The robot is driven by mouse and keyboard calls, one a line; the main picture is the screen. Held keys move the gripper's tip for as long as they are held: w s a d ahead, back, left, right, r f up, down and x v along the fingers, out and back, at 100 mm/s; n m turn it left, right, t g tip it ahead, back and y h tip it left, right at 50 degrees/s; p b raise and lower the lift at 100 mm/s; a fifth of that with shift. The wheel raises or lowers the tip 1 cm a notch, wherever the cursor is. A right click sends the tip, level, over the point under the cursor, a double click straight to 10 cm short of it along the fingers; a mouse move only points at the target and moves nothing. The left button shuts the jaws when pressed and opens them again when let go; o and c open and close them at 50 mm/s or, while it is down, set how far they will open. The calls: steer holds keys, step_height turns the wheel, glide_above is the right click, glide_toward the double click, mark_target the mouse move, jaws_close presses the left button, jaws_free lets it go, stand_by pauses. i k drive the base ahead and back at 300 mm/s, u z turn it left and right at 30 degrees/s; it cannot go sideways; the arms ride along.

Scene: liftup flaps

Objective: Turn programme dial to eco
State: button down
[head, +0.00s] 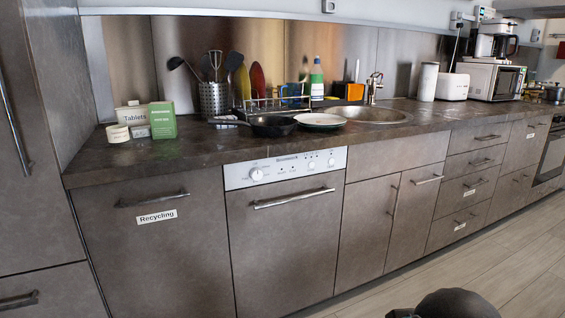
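The programme dial (257,174) is a round light knob at the left end of the dishwasher's pale control panel (233,176). Small marks surround the dial, but they are too small to read, so I cannot tell its setting. The dishwasher door (283,245) below is closed, with a horizontal bar handle (293,198). A dark rounded part of my arm shows at the bottom edge, right of the dishwasher and well apart from the dial. My gripper's fingers are not in view.
The counter edge overhangs just above the panel. A dark pan (268,126) and a white plate (320,119) sit on the counter above the dishwasher. A green box (162,120) stands to the left. Closed cabinets flank the dishwasher. The wooden floor (500,262) in front looks clear.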

mark_target(256, 174)
steer(key=z, duration=1.25)
steer(key=k, duration=0.65)
steer(key=u, duration=0.95)
